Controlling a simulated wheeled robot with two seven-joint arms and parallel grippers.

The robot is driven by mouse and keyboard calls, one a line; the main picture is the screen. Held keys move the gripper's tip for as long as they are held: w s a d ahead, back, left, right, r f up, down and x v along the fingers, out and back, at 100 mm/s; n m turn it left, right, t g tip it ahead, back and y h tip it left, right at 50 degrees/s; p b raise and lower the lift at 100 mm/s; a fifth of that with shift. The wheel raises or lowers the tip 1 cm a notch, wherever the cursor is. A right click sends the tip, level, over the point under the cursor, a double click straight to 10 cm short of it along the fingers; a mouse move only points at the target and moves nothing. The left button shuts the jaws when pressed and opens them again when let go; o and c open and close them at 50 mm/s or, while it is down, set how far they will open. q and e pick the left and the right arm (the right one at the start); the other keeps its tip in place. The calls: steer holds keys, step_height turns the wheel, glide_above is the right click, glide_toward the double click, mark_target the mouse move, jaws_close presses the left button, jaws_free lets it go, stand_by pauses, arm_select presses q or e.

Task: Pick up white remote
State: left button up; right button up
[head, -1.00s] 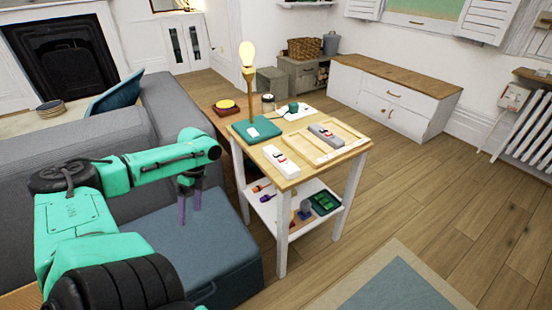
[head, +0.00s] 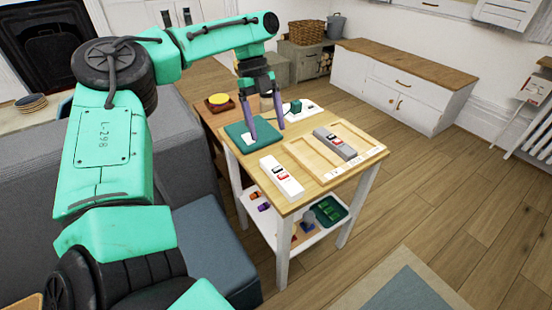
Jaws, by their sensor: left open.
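The white remote (head: 282,178), with red and dark buttons, lies near the front left corner of the small wooden-topped side table (head: 300,205). My left gripper (head: 267,132) is open and empty, its purple fingers pointing down over the table's teal pad (head: 236,132). It is behind the white remote in the picture, apart from it. The remote is in full view. My right gripper is not in view.
A grey remote (head: 333,144) lies in a wooden tray (head: 304,149) right of the white one. The lamp is mostly hidden behind my left gripper. A lower shelf holds a green tray (head: 332,211). A grey sofa (head: 185,170) stands left.

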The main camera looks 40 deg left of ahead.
mark_target(276, 168)
arm_select(q)
steer(key=b+x, duration=0.2)
steer(key=x, duration=1)
steer(key=shift+s+f, duration=0.1)
steer(key=shift+f, duration=0.1)
jaws_close()
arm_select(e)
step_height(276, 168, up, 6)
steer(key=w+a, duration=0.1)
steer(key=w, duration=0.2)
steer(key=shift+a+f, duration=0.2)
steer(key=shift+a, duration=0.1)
